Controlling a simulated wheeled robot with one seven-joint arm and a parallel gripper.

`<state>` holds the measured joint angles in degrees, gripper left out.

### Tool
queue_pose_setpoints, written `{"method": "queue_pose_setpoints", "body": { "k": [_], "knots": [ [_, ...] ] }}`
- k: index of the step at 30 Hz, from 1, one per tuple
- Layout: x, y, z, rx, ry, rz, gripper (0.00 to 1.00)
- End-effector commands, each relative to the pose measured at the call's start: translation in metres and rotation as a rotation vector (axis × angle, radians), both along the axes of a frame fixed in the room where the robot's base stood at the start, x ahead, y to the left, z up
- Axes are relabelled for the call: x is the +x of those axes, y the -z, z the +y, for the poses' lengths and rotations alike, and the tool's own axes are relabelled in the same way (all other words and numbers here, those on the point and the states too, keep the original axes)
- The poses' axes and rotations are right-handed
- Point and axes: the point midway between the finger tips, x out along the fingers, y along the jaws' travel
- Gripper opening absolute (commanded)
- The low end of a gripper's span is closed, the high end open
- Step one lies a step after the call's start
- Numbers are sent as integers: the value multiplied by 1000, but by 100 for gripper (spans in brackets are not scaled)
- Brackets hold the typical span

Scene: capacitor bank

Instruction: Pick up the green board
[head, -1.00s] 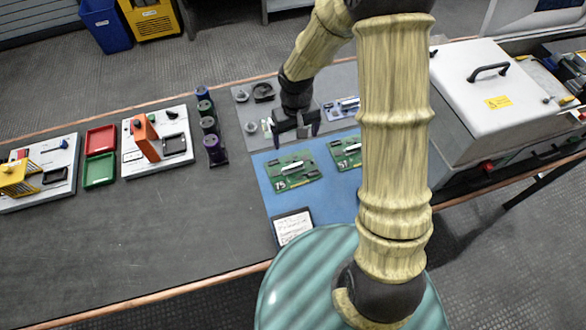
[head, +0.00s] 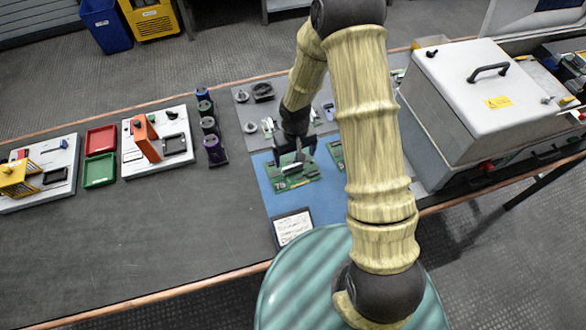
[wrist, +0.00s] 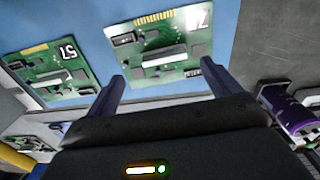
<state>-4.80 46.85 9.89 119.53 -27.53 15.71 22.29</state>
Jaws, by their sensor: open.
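Two green boards lie flat on a blue mat (head: 295,206). The left green board (head: 292,180) is partly hidden by my gripper (head: 293,158). The right green board (head: 336,150) is mostly hidden behind my arm. In the wrist view, one green board (wrist: 182,62) lies ahead of my gripper (wrist: 165,84), roughly between the fingertips, with a pale raised bar across its middle. The other green board (wrist: 42,86) is off to the left. My gripper is open, empty and above the left board; its exact height is hard to tell.
A white card (head: 292,227) lies at the mat's front edge. A large white-lidded box (head: 485,95) stands to the right. The dark bench to the left front is clear.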

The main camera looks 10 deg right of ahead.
Motion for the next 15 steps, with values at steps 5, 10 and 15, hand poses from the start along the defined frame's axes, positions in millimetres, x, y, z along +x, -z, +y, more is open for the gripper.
{"method": "queue_pose_setpoints", "body": {
  "k": [5, 10, 15],
  "knots": [
    [0, 20, 5, -1, -4, 4, 89],
    [1, 42, 6, -2, -3, 3, 89],
    [1, 48, 6, 0, 0, 0, 89]
  ]
}}
